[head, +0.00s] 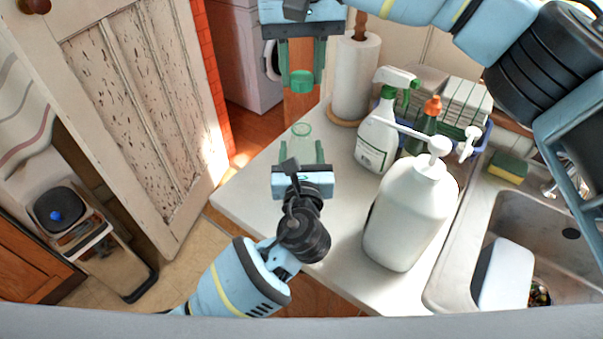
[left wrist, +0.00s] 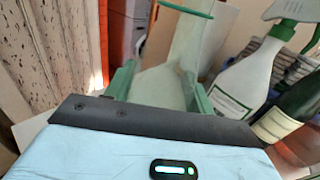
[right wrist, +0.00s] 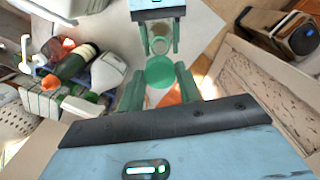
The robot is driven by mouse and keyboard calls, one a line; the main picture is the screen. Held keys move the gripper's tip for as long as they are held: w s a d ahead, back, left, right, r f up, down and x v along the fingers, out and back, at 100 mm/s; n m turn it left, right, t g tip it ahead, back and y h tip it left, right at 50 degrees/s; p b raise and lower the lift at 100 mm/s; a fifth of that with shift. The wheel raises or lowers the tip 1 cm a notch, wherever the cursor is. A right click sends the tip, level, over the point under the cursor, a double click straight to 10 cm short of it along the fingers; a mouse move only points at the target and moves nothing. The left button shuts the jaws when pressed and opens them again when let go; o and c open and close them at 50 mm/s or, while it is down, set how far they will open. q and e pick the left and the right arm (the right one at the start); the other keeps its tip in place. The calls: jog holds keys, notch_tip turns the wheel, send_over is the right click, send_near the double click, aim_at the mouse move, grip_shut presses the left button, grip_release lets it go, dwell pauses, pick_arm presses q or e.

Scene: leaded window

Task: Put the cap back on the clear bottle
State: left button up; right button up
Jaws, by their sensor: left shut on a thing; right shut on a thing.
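The clear bottle (head: 302,143) is held upright between the fingers of my left gripper (head: 303,154), over the counter's left part. Its greenish-clear body also shows in the left wrist view (left wrist: 160,85). The green cap (head: 302,80) is between the fingertips of my right gripper (head: 301,78), which comes in from the top. In the head view the cap is apart from the bottle, further up the picture. In the right wrist view the cap (right wrist: 160,72) is near the bottle's round mouth (right wrist: 160,46), with the left gripper's fingers beyond. The exact height gap is hard to tell.
A white pump bottle (head: 410,215) stands on the counter (head: 330,230) right of my left gripper. A spray bottle (head: 376,135), a dark green bottle (head: 424,125) and a paper towel roll (head: 356,78) stand behind. The sink (head: 550,225) is at right.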

send_over(301, 120)
jog(key=shift+f, duration=2.5)
jog(key=shift+f, duration=0.15)
jog(key=shift+f, duration=0.7)
jog(key=shift+f, duration=0.55)
jog(key=m, duration=0.6)
jog(key=o, duration=0.9)
jog(key=shift+o, duration=0.2)
